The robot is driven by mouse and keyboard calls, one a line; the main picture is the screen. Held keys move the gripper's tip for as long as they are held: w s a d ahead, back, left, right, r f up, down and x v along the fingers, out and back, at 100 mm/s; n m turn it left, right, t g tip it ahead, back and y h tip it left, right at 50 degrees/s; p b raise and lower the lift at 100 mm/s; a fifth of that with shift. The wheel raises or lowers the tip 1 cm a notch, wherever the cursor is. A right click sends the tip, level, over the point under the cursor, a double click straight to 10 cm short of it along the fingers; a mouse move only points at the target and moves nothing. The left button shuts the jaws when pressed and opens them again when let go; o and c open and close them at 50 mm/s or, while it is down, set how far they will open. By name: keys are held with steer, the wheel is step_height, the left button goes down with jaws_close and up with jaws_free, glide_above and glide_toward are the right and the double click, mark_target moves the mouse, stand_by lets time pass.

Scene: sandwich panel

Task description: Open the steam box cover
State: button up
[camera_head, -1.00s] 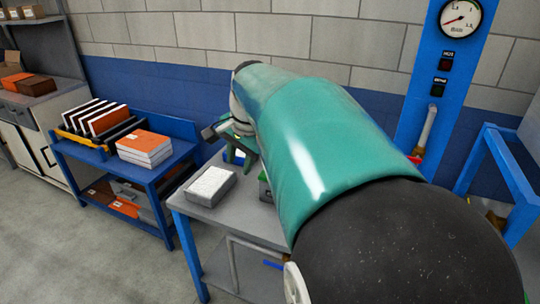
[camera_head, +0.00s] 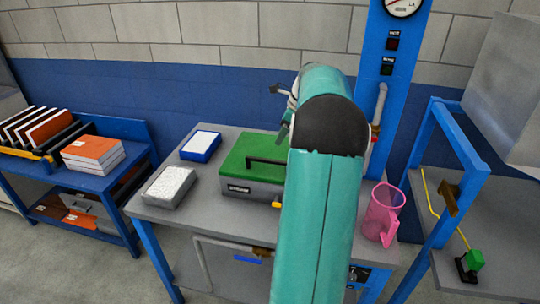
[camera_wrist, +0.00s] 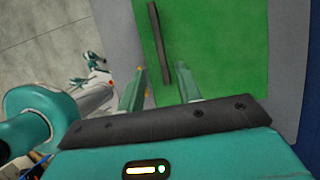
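The steam box (camera_head: 252,187) is a grey box with a flat green cover (camera_head: 240,155) and a black bar handle (camera_head: 266,161) on top. The cover lies shut on the box, on the grey table. My gripper (camera_head: 286,118) is above the cover's far right part, largely hidden behind my arm in the head view. In the wrist view my gripper (camera_wrist: 161,70) is open, its two green fingers apart and empty. The black handle (camera_wrist: 160,40) shows ahead of the fingers, its near end in line with the gap. I cannot tell the distance between them.
A grey block (camera_head: 169,187) and a blue-edged white tray (camera_head: 201,145) stand left of the box. A pink jug (camera_head: 381,214) stands at the table's right. A blue gauge post (camera_head: 392,75) rises behind. Blue benches flank the table on both sides.

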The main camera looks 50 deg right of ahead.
mark_target(268, 159)
steer(key=x, duration=0.9)
steer(key=shift+w+a+f, duration=0.1)
steer(key=shift+w+f, duration=0.05)
steer(key=shift+f, duration=0.2)
jaws_close()
